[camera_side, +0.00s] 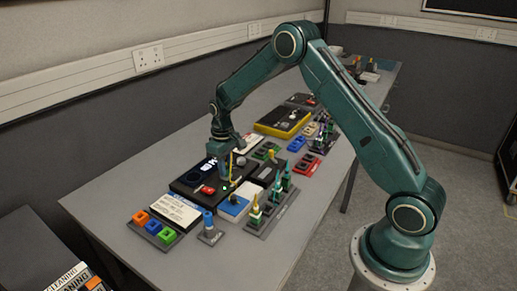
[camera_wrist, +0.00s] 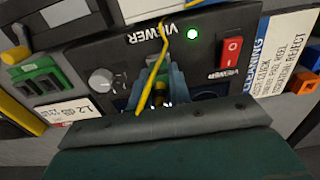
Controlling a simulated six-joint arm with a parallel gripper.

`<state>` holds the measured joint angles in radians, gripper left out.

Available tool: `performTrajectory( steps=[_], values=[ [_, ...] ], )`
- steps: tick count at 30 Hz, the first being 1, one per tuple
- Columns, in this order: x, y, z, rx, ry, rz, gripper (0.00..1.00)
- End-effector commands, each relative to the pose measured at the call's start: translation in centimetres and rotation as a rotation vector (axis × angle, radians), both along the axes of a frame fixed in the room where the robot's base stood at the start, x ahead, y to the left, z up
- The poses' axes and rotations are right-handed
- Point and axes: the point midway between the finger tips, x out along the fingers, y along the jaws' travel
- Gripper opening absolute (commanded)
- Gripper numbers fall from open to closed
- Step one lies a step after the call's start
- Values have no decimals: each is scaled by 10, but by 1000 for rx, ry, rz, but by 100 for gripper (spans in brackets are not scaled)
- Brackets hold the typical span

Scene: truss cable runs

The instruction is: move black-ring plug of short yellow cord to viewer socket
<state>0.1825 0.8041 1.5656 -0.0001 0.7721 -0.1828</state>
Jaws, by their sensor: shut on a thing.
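My gripper (camera_side: 225,177) is over the black viewer box (camera_side: 184,187), pointing down. In the wrist view its fingers (camera_wrist: 158,97) are shut on a yellow plug (camera_wrist: 159,88) low over the viewer's face (camera_wrist: 110,50). A yellow cord (camera_wrist: 147,92) runs from the plug up past the "VIEWER" lettering. The cord also shows in the side view (camera_side: 231,168). Dark parts show around the plug, but I cannot make out its ring clearly. The fingers and wrist hide the socket, and I cannot tell whether the plug tip is seated.
The viewer carries a lit green lamp (camera_wrist: 192,34), a red rocker switch (camera_wrist: 232,52) and a grey knob (camera_wrist: 101,80). A white cleaning card (camera_side: 174,212) and coloured blocks (camera_side: 154,227) lie in front. Upright connectors (camera_side: 255,214) stand on a rack to the right.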

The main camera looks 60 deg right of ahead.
Motion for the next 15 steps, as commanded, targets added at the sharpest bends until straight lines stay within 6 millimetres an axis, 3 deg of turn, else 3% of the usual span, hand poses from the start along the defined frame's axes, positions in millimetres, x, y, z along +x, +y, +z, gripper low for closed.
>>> performTrajectory(
  steps=[7,8,11,15],
  values=[
    [0,0,0,0,0,0,0],
    [0,0,0,0,0,0,25],
    [0,0,0,0,0,0,45],
    [0,0,0,0,0,0,45]
  ],
)
